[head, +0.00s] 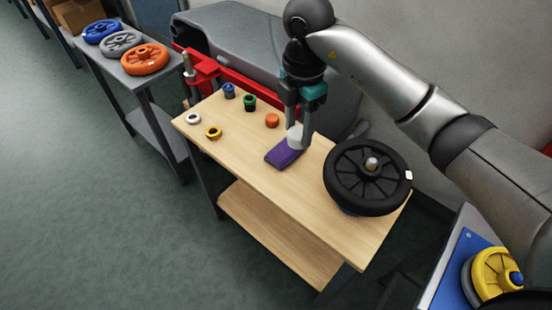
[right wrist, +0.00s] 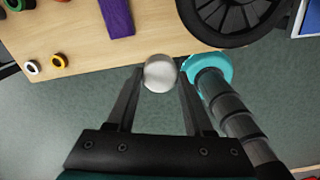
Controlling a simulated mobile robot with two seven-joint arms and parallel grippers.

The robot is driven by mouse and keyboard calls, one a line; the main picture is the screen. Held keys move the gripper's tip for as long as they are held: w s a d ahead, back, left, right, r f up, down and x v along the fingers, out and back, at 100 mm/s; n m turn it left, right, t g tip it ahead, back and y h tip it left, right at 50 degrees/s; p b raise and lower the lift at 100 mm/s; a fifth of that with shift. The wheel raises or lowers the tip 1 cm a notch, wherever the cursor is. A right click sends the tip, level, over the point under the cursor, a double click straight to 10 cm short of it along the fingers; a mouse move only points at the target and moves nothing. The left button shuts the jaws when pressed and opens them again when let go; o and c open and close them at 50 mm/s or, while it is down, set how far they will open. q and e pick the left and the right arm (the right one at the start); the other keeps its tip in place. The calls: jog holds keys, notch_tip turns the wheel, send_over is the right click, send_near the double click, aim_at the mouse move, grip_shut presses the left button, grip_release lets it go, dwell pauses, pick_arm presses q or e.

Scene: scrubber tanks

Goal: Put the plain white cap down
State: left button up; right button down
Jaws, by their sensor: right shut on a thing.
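The plain white cap (head: 295,133) is between the fingers of my right gripper (head: 300,128), which is shut on it. In the head view it shows just above and behind the purple cloth (head: 284,154). In the right wrist view the white cap (right wrist: 160,73) is round and pale between the fingertips, seen against the floor just past the wooden table's edge. It appears held up off the tabletop; the exact height cannot be told. My left gripper is not in view.
The wooden table (head: 275,194) bears a black wheel (head: 342,160) at right and small white (head: 193,118), yellow (head: 213,133), blue (head: 228,90), green (head: 249,102) and orange (head: 272,120) pieces at left. The front middle is clear.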

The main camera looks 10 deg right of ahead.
jog(key=shift+a+f, duration=0.15)
jog(key=shift+a, duration=0.05)
notch_tip(320, 180, down, 15)
jog(key=b, duration=0.3)
notch_tip(320, 180, down, 4)
jog(key=shift+f+b, duration=0.1)
jog(key=shift+b, duration=0.7)
jog(key=shift+f, duration=0.3)
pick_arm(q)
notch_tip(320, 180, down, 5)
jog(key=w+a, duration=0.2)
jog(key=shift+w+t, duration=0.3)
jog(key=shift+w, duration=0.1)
pick_arm(e)
jog(key=shift+f, duration=0.1)
